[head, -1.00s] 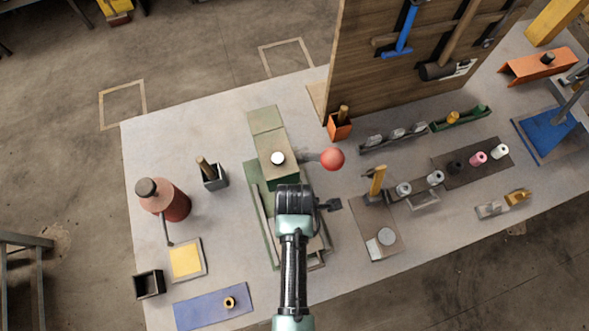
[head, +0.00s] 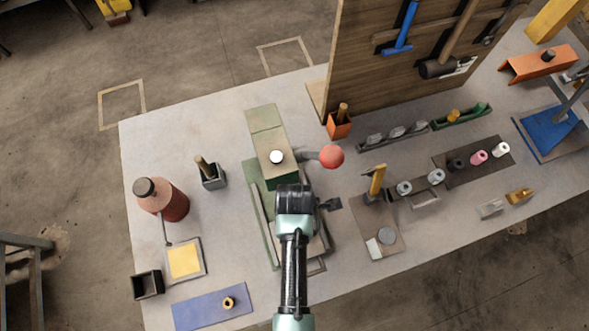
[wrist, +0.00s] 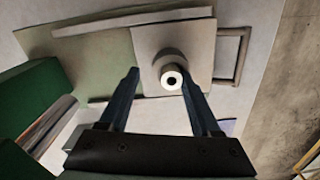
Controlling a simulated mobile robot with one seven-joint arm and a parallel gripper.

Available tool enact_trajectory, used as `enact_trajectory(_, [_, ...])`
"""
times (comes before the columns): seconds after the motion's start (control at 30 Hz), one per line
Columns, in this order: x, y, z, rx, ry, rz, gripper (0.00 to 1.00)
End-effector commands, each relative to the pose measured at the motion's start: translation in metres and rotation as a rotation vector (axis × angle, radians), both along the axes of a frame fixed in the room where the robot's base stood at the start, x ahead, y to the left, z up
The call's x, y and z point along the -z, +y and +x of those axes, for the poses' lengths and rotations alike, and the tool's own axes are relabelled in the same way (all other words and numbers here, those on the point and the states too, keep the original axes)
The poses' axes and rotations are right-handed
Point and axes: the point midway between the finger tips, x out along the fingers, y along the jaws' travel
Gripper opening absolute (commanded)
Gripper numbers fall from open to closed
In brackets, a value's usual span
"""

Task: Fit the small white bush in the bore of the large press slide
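The press slide (wrist: 145,45) is a pale plate on the bed of the green press (head: 267,120); it has a loop handle at its end in the wrist view. A round grey boss (wrist: 168,58) stands on it. A small white ring with a dark hole, apparently the white bush (wrist: 172,80), shows at the boss; how deep it sits I cannot tell. My gripper (wrist: 160,78) is open, its fingers apart on either side of the ring, the right one nearer. In the head view my arm hides the fingers, the boss and the ring.
A red ball knob (head: 331,156) sticks out right of the press. A dark mat (head: 462,174) holds black, pink and white bushes. A red bottle (head: 172,204) and an open dark box (head: 148,284) stand at left. A wooden tool board (head: 370,75) rises at the back.

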Motion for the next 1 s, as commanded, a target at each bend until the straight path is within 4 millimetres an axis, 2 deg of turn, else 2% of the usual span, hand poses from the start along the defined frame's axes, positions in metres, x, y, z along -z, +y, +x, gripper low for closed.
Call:
enact_trajectory(0.17, [0.003, 0.003, -0.004, -0.003, 0.010, 0.006, 0.66])
enact_trajectory(0.33, [-0.011, 0.002, -0.003, -0.003, 0.006, 0.004, 0.66])
enact_trajectory(0.8, [-0.102, 0.000, -0.001, -0.001, -0.004, 0.001, 0.66])
enact_trajectory(1.0, [-0.125, 0.000, -0.001, 0.000, -0.003, 0.001, 0.66])
